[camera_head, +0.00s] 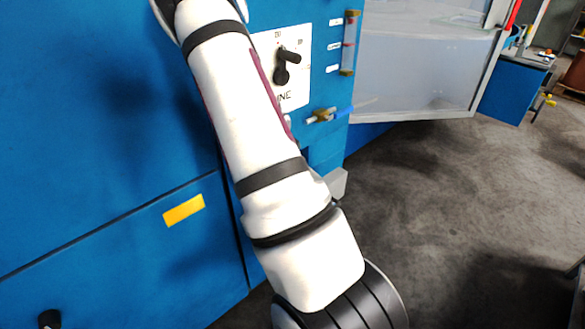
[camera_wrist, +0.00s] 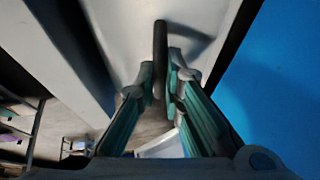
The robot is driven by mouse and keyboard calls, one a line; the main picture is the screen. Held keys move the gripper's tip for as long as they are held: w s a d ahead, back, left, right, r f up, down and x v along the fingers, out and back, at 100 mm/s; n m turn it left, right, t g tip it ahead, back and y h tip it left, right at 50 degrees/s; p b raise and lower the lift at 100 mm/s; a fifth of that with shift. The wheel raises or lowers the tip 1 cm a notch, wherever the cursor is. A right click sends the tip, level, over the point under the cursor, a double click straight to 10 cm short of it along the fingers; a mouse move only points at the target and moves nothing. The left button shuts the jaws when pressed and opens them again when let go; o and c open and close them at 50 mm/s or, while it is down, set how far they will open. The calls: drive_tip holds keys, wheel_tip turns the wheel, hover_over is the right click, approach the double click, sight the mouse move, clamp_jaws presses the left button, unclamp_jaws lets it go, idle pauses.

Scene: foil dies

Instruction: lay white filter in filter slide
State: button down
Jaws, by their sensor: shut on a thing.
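My gripper (camera_wrist: 163,80) shows in the wrist view, with its teal-lined fingers closed on a narrow dark bar (camera_wrist: 160,45). The bar stands upright in the picture between the fingertips, in front of a pale grey surface (camera_wrist: 118,35), and casts a shadow on it. I cannot tell whether the bar is joined to that surface. In the head view my gripper is out of sight beyond the top edge. I cannot make out a white filter or a filter slide in either view.
A blue machine (camera_head: 90,110) fills the left of the head view, with a black rotary handle (camera_head: 284,65) on a white plate and a brass valve (camera_head: 322,116). A clear-walled enclosure (camera_head: 420,60) stands to its right. The grey floor (camera_head: 470,200) is open at right.

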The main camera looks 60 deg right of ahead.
drive_tip(key=shift+w+r+g+p, duration=0.25)
drive_tip(key=shift+g+p, duration=0.15)
drive_tip(key=shift+p, duration=0.4)
drive_tip(key=shift+w+d+f+n+g+y, duration=0.2)
drive_tip(key=shift+w+n+g+y, duration=0.15)
drive_tip(key=shift+g, duration=0.25)
drive_tip(key=shift+a+f+b, duration=0.1)
drive_tip(key=shift+f+b, duration=0.6)
drive_tip(key=shift+f, duration=0.7)
drive_tip(key=shift+f+b, duration=0.3)
drive_tip(key=shift+f, duration=0.05)
drive_tip(key=shift+f, duration=0.2)
drive_tip(key=c, duration=1.7)
unclamp_jaws()
